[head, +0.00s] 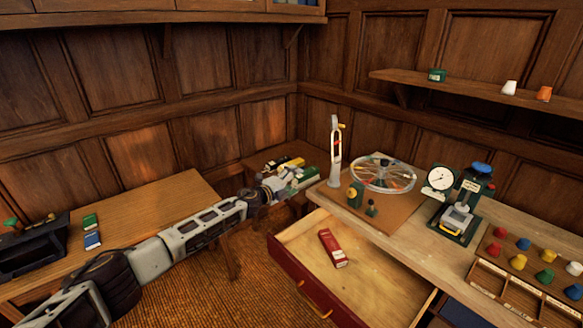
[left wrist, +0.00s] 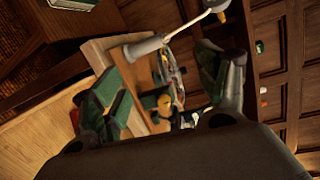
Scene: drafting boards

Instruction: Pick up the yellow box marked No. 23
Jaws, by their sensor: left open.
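My left arm reaches in from the left in the head view, and its open left gripper (head: 297,178) is over the small corner table. A small yellow item (head: 270,165) lies there among other small things, just behind the gripper. It may be the yellow box, but no number is legible at this size, and the gripper partly hides the group. In the left wrist view the two dark green fingers of the left gripper (left wrist: 165,85) stand wide apart with nothing held between them. I cannot make out a yellow box there. My right gripper is in neither view.
A red box (head: 333,248) lies in the open drawer (head: 290,262). The bench carries a wheel (head: 383,173), a white upright stand (head: 334,155) and a dial gauge (head: 440,180). Green and blue boxes (head: 91,230) lie on the left table (head: 150,215). Its right half is clear.

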